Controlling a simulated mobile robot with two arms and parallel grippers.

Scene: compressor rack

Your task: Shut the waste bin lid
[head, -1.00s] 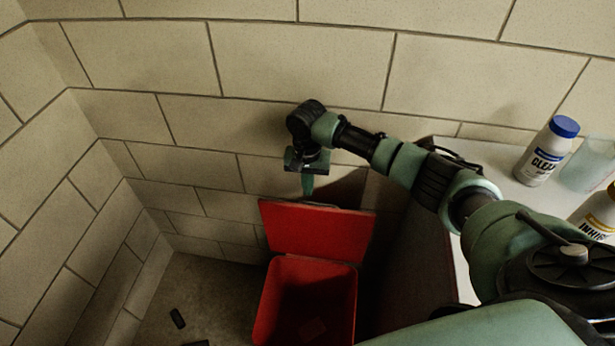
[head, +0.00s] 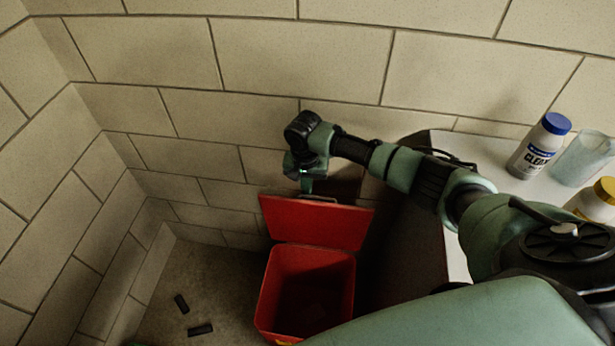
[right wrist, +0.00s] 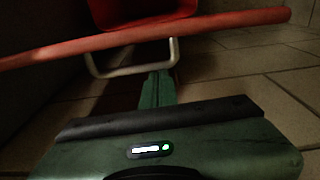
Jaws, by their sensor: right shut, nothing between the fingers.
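The red waste bin (head: 264,295) stands on the floor with its mouth open. Its red lid (head: 315,222) is raised, hinged up at the back edge toward the wall. In the right wrist view, the lid's edge (right wrist: 215,27) crosses the picture, with a pale handle bar (right wrist: 130,70) on it and part of the bin (right wrist: 135,10) beyond. My right gripper (head: 306,188) is shut and empty, behind the top edge of the lid. Its fingers (right wrist: 157,82) reach the handle bar in the wrist view; I cannot tell whether they touch. My left gripper is not in view.
A counter (head: 490,155) at the right holds a blue-capped bottle (head: 539,147), a clear beaker (head: 582,160) and a yellow-capped bottle (head: 597,200). Block walls stand behind and left.

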